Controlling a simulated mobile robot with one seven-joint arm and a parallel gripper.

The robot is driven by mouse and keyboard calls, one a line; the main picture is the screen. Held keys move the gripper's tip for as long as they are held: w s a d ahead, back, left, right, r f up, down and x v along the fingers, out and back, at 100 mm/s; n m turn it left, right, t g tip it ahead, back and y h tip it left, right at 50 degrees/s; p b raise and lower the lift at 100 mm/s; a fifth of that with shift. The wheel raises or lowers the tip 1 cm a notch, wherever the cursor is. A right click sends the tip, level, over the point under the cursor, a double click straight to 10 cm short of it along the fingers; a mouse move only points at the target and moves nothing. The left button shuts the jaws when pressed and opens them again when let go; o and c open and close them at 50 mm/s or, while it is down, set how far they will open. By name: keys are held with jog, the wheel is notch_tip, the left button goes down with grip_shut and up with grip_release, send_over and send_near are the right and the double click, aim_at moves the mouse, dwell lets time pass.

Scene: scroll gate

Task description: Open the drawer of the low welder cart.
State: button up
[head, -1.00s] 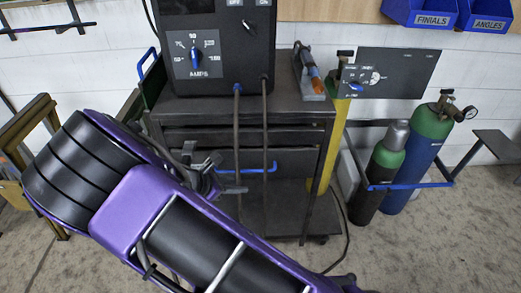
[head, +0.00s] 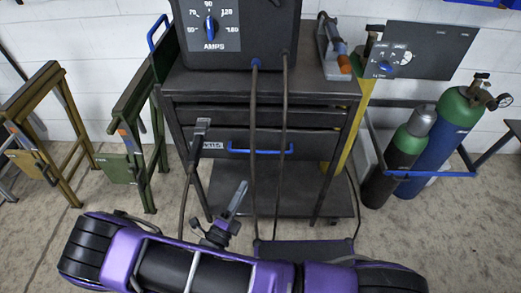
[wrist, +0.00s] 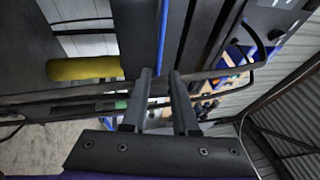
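The low welder cart (head: 190,83) stands in the middle of the head view. Its wide drawer (head: 310,141) has a blue bar handle (head: 262,152) and looks closed. Two cables hang in front of the drawer. My gripper (head: 238,197) is in front of and below the handle in the head view, its fingers pointing up towards the cart. In the wrist view my gripper (wrist: 161,74) is open, with nothing between its fingers. The blue bar (wrist: 162,35) lies beyond the fingertips, in line with the gap. I cannot tell how far away it is.
A grey cable clamp (head: 201,125) hangs at the drawer's left. The welder (head: 265,35) sits on the cart. Gas cylinders (head: 440,135) stand at right, trestles (head: 140,125) at left. Floor is clear between trestles and cart.

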aim_at(262, 151)
jog(key=x, duration=1.4)
jog(key=shift+w+d, duration=0.15)
jog(key=shift+w, duration=0.1)
grip_shut()
dwell(0.7)
